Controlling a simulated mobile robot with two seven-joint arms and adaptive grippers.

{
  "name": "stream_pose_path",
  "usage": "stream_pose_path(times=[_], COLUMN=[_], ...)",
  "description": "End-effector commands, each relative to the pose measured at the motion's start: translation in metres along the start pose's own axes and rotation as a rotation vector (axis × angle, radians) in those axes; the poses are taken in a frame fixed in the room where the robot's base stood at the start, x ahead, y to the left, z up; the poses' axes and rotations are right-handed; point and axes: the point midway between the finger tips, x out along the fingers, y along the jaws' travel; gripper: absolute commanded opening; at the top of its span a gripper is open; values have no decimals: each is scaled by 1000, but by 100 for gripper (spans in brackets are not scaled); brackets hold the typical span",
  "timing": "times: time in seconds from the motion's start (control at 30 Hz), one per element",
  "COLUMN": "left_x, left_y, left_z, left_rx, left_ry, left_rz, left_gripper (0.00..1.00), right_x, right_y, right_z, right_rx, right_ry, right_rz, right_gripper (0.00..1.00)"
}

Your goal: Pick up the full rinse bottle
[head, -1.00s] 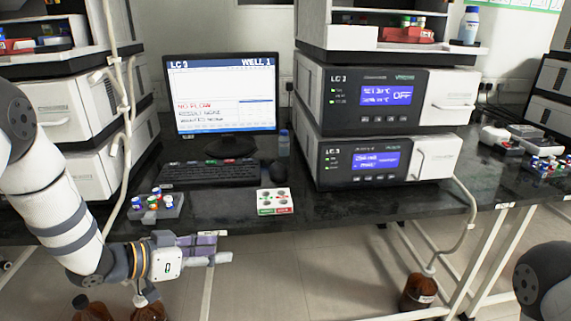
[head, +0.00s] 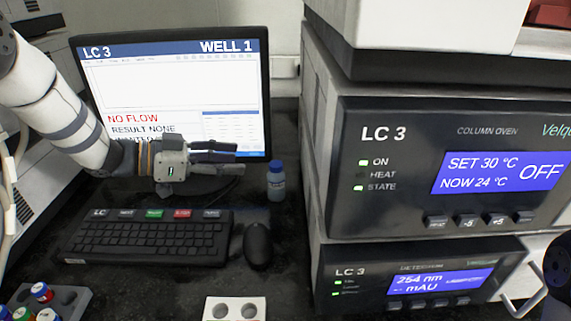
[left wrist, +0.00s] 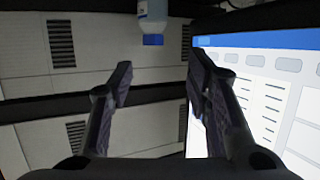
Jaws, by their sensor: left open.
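A small rinse bottle (head: 276,182) with a blue cap and pale label stands upright on the dark bench, between the monitor and the right instrument stack. I cannot tell how full it is. My left gripper (head: 238,158) is in front of the monitor's lower right part, above the keyboard, pointing right. Its fingertips are a short way left of the bottle in the head view, apart from it. In the left wrist view, the bottle (left wrist: 153,14) appears cap-down at the top, beyond the open, empty fingers (left wrist: 157,75). My right gripper is not in view.
The keyboard (head: 148,238) and mouse (head: 257,245) lie below the gripper. The monitor (head: 180,90) is close behind it. The column oven (head: 400,215) and detector (head: 325,285) rise right of the bottle. A vial rack (head: 70,298) and white block (head: 234,308) are at the front.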

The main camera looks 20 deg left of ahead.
Motion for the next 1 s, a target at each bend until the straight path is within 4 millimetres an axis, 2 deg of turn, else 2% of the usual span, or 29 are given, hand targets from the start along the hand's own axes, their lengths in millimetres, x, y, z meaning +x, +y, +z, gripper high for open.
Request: stream_pose_path(times=[0.1, 0.2, 0.37, 0.57, 0.67, 0.87, 1.0], left_x=[29, 50, 69, 107, 115, 115, 115], left_y=[1, 1, 1, 3, 3, 2, 2], left_z=[6, 6, 7, 14, 12, 11, 11], left_rx=[-5, -5, -4, -4, -3, -2, -2], left_ry=[-4, -4, -4, -4, -2, -1, -1], left_rz=[5, 3, 3, 3, 0, 0, 0], left_gripper=[44, 44, 44, 44, 44, 44, 13], right_x=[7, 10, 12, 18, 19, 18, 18], right_y=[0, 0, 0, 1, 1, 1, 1], right_z=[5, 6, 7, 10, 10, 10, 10], right_rx=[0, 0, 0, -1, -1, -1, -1], right_ry=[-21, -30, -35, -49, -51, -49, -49], right_rz=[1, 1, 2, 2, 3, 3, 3], right_gripper=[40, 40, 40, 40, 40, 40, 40])
